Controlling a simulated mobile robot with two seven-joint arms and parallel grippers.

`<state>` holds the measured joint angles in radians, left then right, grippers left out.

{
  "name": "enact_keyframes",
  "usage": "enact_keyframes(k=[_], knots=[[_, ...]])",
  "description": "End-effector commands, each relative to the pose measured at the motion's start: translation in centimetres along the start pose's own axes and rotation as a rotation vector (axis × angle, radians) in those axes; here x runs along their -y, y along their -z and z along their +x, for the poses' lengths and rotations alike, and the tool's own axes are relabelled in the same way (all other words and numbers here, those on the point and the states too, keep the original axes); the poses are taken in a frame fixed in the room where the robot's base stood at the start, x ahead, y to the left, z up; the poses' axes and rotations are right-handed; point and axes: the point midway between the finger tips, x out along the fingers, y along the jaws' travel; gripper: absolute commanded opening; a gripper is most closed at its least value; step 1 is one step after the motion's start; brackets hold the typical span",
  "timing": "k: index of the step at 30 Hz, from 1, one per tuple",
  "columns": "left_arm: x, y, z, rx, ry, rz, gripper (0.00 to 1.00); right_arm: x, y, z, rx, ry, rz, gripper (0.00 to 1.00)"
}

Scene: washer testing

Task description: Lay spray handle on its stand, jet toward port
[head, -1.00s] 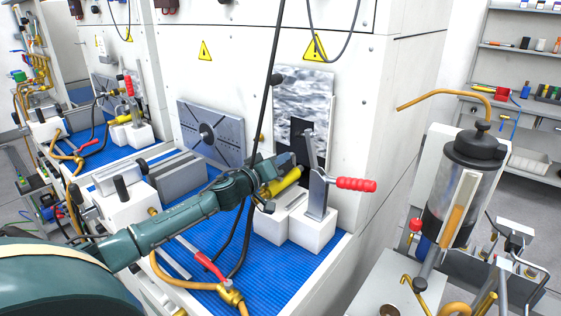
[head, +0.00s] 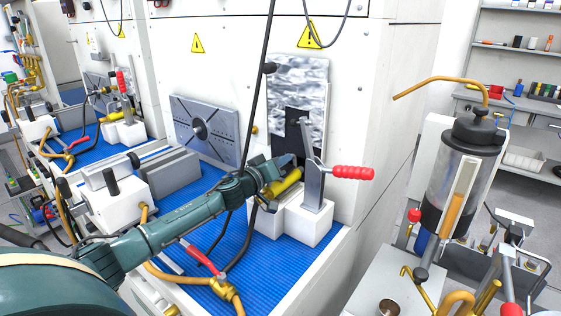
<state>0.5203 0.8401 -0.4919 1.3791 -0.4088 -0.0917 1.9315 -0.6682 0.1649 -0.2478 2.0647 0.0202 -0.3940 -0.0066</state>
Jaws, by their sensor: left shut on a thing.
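My left gripper (head: 279,179) is shut on the yellow spray handle (head: 286,184). It holds the handle at a slant over the white block stand (head: 300,218), close to its left part. I cannot tell whether the handle touches the stand. The gripper hides part of the handle, and its jet end is hard to make out. A grey upright clamp with a red grip (head: 352,173) stands on the right block. My right gripper is not in view.
A grey slotted plate (head: 222,138) leans on the wall at left. Red-handled brass valve hoses (head: 222,286) lie on the blue mat (head: 262,268). A clear cylinder (head: 462,185) stands at right.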

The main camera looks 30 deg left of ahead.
Motion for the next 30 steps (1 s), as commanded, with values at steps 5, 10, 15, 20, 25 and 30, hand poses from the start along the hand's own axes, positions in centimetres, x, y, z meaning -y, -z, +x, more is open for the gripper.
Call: enact_keyframes(k=[5,10,15,20,25,30], knots=[[0.00,0.05,0.03,-0.004,-0.003,0.000,0.00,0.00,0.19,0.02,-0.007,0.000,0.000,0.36],[-0.01,0.08,0.03,-0.004,-0.003,0.000,0.00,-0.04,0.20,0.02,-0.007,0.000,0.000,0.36],[0.02,0.04,0.02,-0.003,-0.002,0.000,0.21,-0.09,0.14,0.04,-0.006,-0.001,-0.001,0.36],[0.07,-0.04,0.00,-0.002,-0.001,0.000,0.34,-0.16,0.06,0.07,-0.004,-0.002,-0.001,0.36],[0.11,-0.08,0.00,-0.001,0.000,0.000,0.36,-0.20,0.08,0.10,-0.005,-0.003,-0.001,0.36],[0.30,-0.29,-0.38,0.001,0.003,0.000,0.36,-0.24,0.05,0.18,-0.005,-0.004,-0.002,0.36]])
